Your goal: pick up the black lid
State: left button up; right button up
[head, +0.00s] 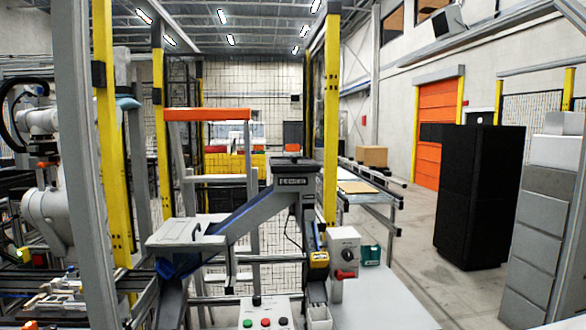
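I cannot clearly make out a black lid in the head view. A dark flat piece (293,160) lies on top of the grey inclined machine (235,217) near the middle, but I cannot tell whether it is a lid. A light grey flat cover (187,234) sits at the lower left end of the same machine. Neither of my grippers shows in this view, so whether they are open or holding something is hidden.
A button panel (265,313) and a grey switch box (344,262) stand close in front. Yellow posts (331,120) and mesh fencing surround the machine. A black cabinet (479,197) and stacked grey boxes (546,205) stand right. Open floor (425,262) lies before the cabinet.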

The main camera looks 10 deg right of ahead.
aim_at(292, 163)
jog(key=z, duration=0.65)
jog(key=i, duration=1.2)
jog(key=u, duration=0.1)
